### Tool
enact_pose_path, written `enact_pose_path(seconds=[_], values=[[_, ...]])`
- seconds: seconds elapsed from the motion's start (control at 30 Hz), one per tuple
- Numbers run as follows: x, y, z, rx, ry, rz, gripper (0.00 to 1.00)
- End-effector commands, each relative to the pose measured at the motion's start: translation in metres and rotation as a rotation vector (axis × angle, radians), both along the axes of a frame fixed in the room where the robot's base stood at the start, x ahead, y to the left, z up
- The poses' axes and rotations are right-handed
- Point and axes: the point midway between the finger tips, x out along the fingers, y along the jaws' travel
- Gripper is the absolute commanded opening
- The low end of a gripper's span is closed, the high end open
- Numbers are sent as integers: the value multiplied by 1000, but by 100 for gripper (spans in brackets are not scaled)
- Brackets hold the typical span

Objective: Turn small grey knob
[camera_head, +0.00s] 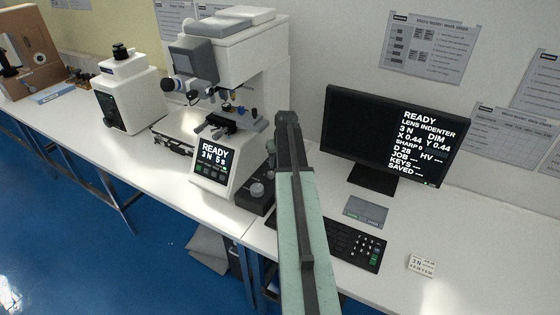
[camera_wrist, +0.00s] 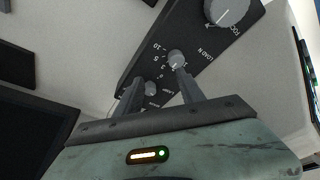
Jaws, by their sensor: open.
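In the wrist view a black control box carries three grey knobs in a row. The smallest grey knob (camera_wrist: 151,88) is lowest, with small lettering that I cannot read surely. A middle grey knob (camera_wrist: 176,57) sits above it beside the label LOAD N and a number scale. My gripper (camera_wrist: 158,80) is open and empty. The smallest knob shows between its two fingers, and the right fingertip overlaps the lower edge of the middle knob. I cannot tell whether either finger touches. In the head view my arm hides part of the box (camera_head: 252,203).
A large knob marked FOCUS (camera_wrist: 228,10) is at the box's far end. The white hardness tester (camera_head: 228,60) with its lit display (camera_head: 214,160) stands left of the box. A monitor (camera_head: 350,130), keyboard (camera_head: 350,240) and grey pad (camera_head: 366,211) are to the right.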

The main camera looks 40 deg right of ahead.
Motion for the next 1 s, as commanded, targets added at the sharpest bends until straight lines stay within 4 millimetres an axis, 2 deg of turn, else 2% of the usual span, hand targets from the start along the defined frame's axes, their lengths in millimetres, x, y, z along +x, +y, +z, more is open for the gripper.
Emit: enact_pose_path(seconds=[0.03, 0.1, 0.27, 0.57, 1.0], values=[[8, -24, 7, 8, -9, 115, 46], [12, -42, 12, 11, -33, 286, 46], [16, -66, 20, -8, -86, 536, 46], [17, -68, 14, -19, -100, 596, 46], [42, -64, -51, -19, -99, 595, 46]])
